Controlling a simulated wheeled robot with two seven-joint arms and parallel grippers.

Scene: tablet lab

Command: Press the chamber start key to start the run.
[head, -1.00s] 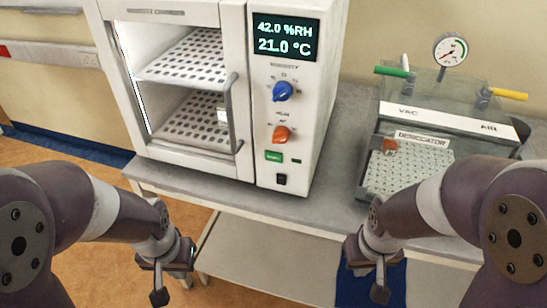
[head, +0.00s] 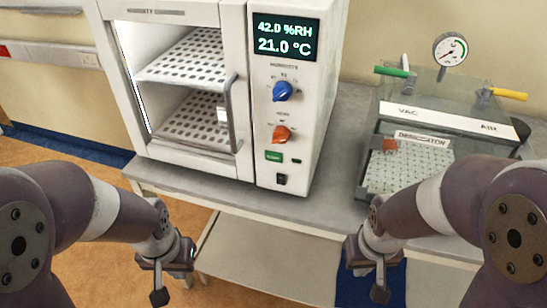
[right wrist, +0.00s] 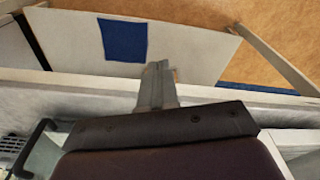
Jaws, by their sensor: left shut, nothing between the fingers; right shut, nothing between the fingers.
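The humidity chamber (head: 180,90) stands on the bench, a white cabinet with perforated shelves inside. Its control panel has a display (head: 286,37) reading 42.0 %RH and 21.0 °C, a blue knob (head: 283,91), an orange knob (head: 282,134), a green key (head: 273,156) and a black switch (head: 281,180). The green key's label is too small to read surely. My left gripper (head: 159,296) is shut and empty, low in front of the bench below the chamber. My right gripper (head: 380,294) is shut and empty, low in front of the bench; its fingers also show in the right wrist view (right wrist: 157,85).
A desiccator (head: 410,165) with a gauge (head: 450,49) and green and yellow valve handles stands on the bench at right. Bare bench top (head: 335,170) lies between it and the chamber. A lower shelf (head: 265,262) holds a blue mat (head: 370,285), also in the right wrist view.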

